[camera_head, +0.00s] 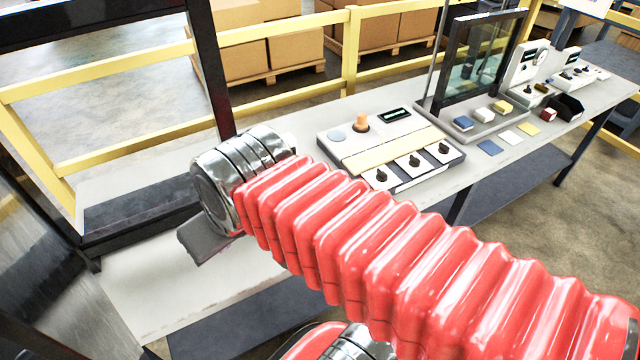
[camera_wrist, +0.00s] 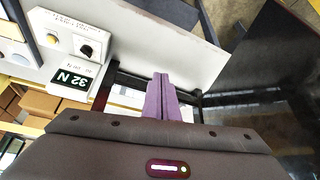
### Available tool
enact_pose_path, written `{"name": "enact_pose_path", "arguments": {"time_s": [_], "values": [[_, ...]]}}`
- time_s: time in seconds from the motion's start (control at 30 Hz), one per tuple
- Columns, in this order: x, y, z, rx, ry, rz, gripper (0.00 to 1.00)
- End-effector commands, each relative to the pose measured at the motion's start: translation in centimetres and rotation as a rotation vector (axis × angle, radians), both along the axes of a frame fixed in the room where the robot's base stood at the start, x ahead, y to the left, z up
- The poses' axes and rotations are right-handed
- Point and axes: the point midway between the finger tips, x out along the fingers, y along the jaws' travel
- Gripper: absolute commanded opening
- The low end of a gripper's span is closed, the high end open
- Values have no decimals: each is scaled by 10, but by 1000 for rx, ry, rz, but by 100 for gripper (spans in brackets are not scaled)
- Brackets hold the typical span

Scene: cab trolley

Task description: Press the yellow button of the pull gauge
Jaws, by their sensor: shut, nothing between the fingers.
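In the head view my gripper (camera_head: 204,242) is a dark shape at the left, mostly hidden behind my wrist. I cannot make out the gauge for sure in the head view.
A control panel (camera_head: 352,143) with an orange knob and several black knobs stands on the long bench (camera_head: 135,300). Beyond it is a dark-framed glass screen (camera_head: 483,60) with coloured blocks. Yellow rails (camera_head: 351,50) run behind. The bench's near left end is bare.

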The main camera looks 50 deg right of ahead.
Motion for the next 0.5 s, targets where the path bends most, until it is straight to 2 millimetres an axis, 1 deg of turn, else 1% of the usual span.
{"name": "enact_pose_path", "arguments": {"time_s": [0.17, 0.27, 0.37, 0.5], "values": [[18, -9, -6, 64, 14, -36, 0], [34, -17, -10, 120, 14, -73, 0], [52, -30, -14, 179, 5, -117, 0], [78, -57, -19, 256, -26, -192, 0]]}}
